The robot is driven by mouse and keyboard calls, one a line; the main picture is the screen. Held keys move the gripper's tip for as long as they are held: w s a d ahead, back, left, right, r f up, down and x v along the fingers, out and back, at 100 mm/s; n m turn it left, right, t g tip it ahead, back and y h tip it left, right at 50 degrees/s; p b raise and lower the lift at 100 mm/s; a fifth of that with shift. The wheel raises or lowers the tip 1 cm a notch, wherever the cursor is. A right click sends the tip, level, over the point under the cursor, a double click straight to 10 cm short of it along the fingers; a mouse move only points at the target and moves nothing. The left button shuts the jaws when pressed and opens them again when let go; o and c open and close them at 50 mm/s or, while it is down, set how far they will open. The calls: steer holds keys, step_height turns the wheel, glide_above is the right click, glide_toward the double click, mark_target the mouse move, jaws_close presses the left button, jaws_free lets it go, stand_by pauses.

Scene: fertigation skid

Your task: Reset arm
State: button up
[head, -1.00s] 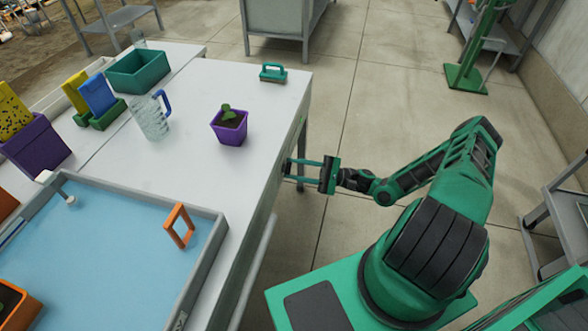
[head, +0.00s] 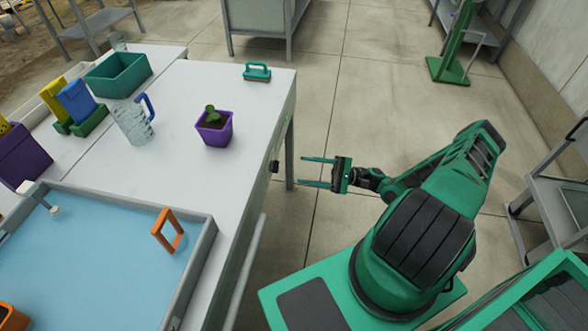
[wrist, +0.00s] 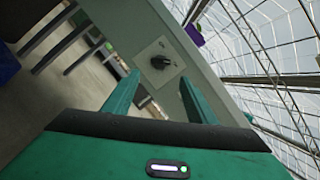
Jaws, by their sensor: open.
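My gripper (head: 318,172) is in the head view, off the right edge of the white table (head: 180,190), over the floor. Its two green fingers point left toward the table's side and stand apart, with nothing between them. In the wrist view the fingers (wrist: 158,95) also stand apart and empty. Beyond them is a dark knob on a pale plate (wrist: 158,62), set in the table's side panel. The knob (head: 274,166) also shows in the head view, left of the fingertips and apart from them.
On the table stand a purple pot with a seedling (head: 214,128), a clear jug (head: 133,122), a green brush (head: 257,72), a teal bin (head: 117,72) and a blue-bottomed tray (head: 95,250) with an orange frame (head: 168,231). A metal stand (head: 555,185) is at right. Floor between is clear.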

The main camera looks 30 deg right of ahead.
steer(key=shift+v, duration=1)
steer(key=s+d+r+n+g+h, duration=0.2)
steer(key=s+r+h, duration=0.4)
steer(key=r, duration=0.5)
steer(key=s+d+r+n+g+h, duration=0.1)
steer(key=s+r+n+g+h, duration=0.1)
steer(key=s+r+h, duration=0.5)
steer(key=s+d+r+n+g+h, duration=0.2)
steer(key=s+r+h, duration=0.4)
steer(key=s+r, duration=0.6)
steer(key=shift+s+d+r+n+g+h, duration=0.35)
steer(key=shift+r+g, duration=0.45)
steer(key=shift+r, duration=0.75)
